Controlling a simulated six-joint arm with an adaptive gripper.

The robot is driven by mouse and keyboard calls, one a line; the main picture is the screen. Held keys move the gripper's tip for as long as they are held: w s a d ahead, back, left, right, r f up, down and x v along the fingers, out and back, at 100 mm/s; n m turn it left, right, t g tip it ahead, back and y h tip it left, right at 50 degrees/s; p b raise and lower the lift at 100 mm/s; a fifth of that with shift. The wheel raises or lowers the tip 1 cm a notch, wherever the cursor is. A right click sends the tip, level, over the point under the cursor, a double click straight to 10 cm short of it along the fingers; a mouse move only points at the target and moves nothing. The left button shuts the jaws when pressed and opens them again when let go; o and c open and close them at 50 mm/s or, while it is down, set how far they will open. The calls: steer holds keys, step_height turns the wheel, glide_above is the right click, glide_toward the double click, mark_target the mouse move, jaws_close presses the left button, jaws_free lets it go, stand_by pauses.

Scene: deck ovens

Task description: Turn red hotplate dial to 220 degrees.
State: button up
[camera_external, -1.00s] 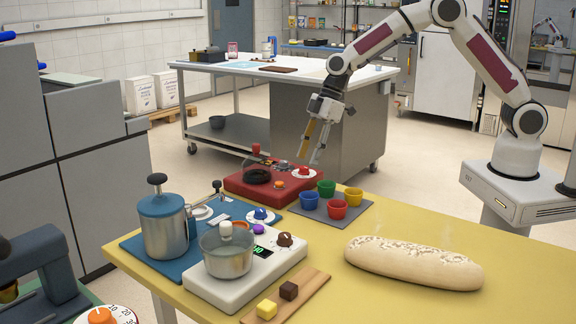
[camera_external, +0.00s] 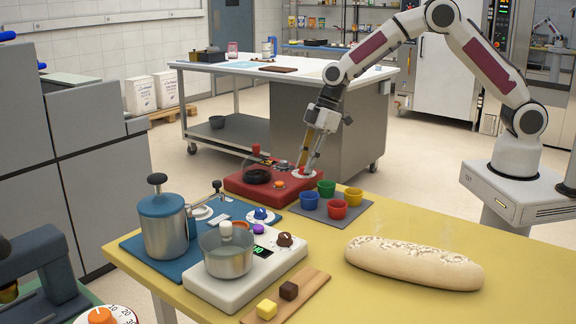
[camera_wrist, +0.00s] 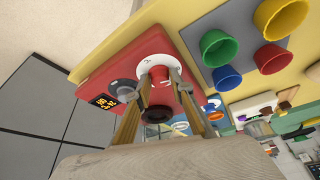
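The red hotplate (camera_external: 236,184) stands at the far end of the yellow table. Its red dial (camera_external: 303,170), on a white scale ring, is at its right end; the dial also shows in the wrist view (camera_wrist: 160,74). My gripper (camera_external: 303,165) points down at the dial, with one finger on either side of it. In the wrist view my fingertips (camera_wrist: 162,86) are apart with the dial between them; contact is unclear. The hotplate's display (camera_wrist: 102,101) has orange digits too small to read surely. The dial's pointer and much of its scale are hidden.
Blue, green, red and yellow cups (camera_external: 326,188) stand on a grey mat close beside the dial. A black round dish (camera_external: 257,176) is on the hotplate. A white hotplate with a pot (camera_external: 226,262) and a loaf (camera_external: 413,263) are nearer. The table's right side is clear.

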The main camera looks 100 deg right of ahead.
steer(key=shift+m+h, duration=0.3)
steer(key=shift+m, duration=0.3)
steer(key=shift+a+m+t+h, duration=0.15)
steer(key=shift+m+h, duration=0.2)
steer(key=shift+m, duration=0.55)
steer(key=shift+a+m+t+h, duration=0.15)
steer(key=shift+m+h, duration=0.2)
steer(key=shift+m, duration=1.15)
steer(key=shift+m+h, duration=0.5)
steer(key=shift+m, duration=0.1)
steer(key=shift+m+h, duration=0.5)
steer(key=shift+m, duration=1)
steer(key=shift+w+a+m+g+h, duration=0.1)
steer(key=shift+m+g+h, duration=0.3)
steer(key=shift+m, duration=0.75)
steer(key=shift+w+a+m+g+h, duration=0.1)
steer(key=shift+m+g+h, duration=0.3)
steer(key=shift+m, duration=0.75)
steer(key=shift+w+m+g+h, duration=0.15)
steer(key=shift+m+g, duration=0.3)
steer(key=shift+m, duration=0.75)
steer(key=shift+s+m+g+h, duration=0.15)
steer(key=shift+m+g, duration=0.3)
steer(key=shift+m, duration=0.75)
steer(key=shift+w, duration=0.1)
